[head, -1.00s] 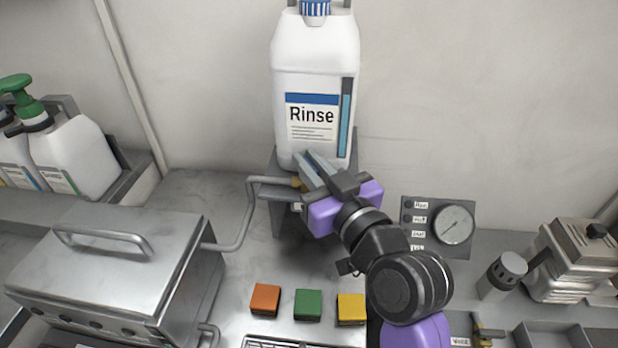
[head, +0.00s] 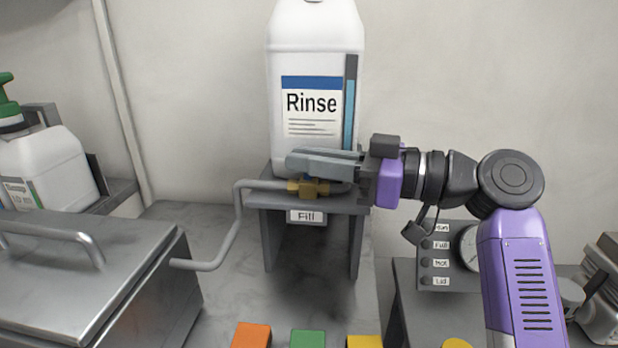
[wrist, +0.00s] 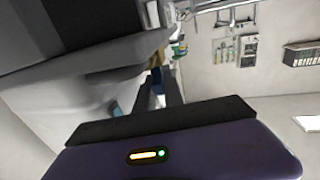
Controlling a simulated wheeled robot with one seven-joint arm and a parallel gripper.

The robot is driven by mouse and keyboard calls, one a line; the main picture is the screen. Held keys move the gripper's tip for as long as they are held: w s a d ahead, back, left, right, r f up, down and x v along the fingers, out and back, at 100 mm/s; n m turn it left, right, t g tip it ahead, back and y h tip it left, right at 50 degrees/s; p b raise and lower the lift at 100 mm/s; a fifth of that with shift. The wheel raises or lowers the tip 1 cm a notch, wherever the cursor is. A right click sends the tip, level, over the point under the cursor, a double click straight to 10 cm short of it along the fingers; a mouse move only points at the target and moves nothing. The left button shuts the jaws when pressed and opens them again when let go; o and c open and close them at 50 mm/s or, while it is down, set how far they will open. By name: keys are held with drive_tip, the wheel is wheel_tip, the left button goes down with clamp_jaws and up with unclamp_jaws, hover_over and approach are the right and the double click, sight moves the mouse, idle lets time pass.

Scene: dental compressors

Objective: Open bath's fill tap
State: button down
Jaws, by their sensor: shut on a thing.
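The brass fill tap (head: 308,188) sits on the grey pipe at the front of the stand, just above a "Fill" label (head: 306,216). My gripper (head: 318,163) reaches in level from the right, across the foot of the white Rinse bottle (head: 315,85). Its fingers lie just over the tap and are shut on its handle, which they hide. In the wrist view the fingers (wrist: 166,88) run away from the camera, with a blurred brass patch (wrist: 157,60) near their tips.
The grey pipe (head: 238,220) runs from the stand to the steel bath (head: 90,285) at the left. A gauge panel (head: 442,255) stands at the right under my arm. Orange (head: 251,335), green (head: 307,338) and yellow (head: 364,341) blocks lie in front.

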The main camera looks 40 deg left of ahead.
drive_tip(key=shift+n+g+h+b, duration=0.35)
drive_tip(key=shift+n+g+h, duration=0.35)
drive_tip(key=shift+n+g, duration=0.65)
drive_tip(key=shift+s+f+g+h, duration=0.1)
drive_tip(key=shift+g+h, duration=0.2)
drive_tip(key=shift+g, duration=0.35)
drive_tip(key=c, duration=1.4)
unclamp_jaws()
drive_tip(key=shift+a, duration=0.1)
drive_tip(key=shift+c, duration=0.2)
drive_tip(key=shift+p+v, duration=0.3)
drive_tip(key=shift+v, duration=3.65)
